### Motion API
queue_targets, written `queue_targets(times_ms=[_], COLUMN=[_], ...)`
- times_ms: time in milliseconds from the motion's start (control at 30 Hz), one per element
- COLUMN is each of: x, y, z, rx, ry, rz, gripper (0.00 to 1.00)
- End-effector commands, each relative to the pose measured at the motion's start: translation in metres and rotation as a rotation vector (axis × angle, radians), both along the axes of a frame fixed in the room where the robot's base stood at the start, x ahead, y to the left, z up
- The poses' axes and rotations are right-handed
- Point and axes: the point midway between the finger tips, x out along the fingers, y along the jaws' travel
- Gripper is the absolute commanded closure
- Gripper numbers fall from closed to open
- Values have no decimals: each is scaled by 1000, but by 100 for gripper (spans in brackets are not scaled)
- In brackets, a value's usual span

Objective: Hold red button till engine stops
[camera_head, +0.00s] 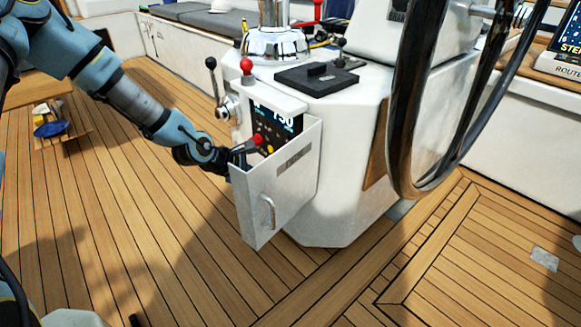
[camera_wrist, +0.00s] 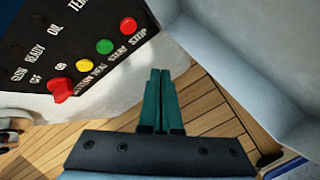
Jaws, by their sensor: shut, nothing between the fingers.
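The engine panel (camera_wrist: 90,30) is black, with a red button (camera_wrist: 128,26) beside the word STOP, then a green button (camera_wrist: 104,47) and a yellow button (camera_wrist: 82,65) in a row. A larger red switch (camera_wrist: 61,90) sits by the OFF and ON marks. My gripper (camera_wrist: 160,72) is shut and empty, its dark green fingers apart from the buttons in the wrist view. In the head view the panel (camera_head: 284,126) shows a lit display on the white pedestal, and my gripper (camera_head: 243,149) is at its left, partly hidden by the open cover.
The white open cover (camera_head: 280,185) with a metal handle stands in front of the panel. A red-knobbed lever (camera_head: 247,68) and a black-knobbed lever (camera_head: 212,64) rise close above my gripper. A large steering wheel (camera_head: 402,100) is at right. The teak deck (camera_head: 120,200) at left is mostly clear.

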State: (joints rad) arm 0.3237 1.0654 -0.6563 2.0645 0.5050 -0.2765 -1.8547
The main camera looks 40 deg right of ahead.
Motion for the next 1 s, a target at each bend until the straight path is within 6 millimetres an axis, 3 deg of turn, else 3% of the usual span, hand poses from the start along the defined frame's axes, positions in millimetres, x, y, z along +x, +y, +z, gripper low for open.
queue_targets(times_ms=[400,1000], x=[-3,-3], y=[-52,-62], z=[0,0], rx=[0,0], ry=[-1,0], rz=[-1,0], gripper=[100,100])
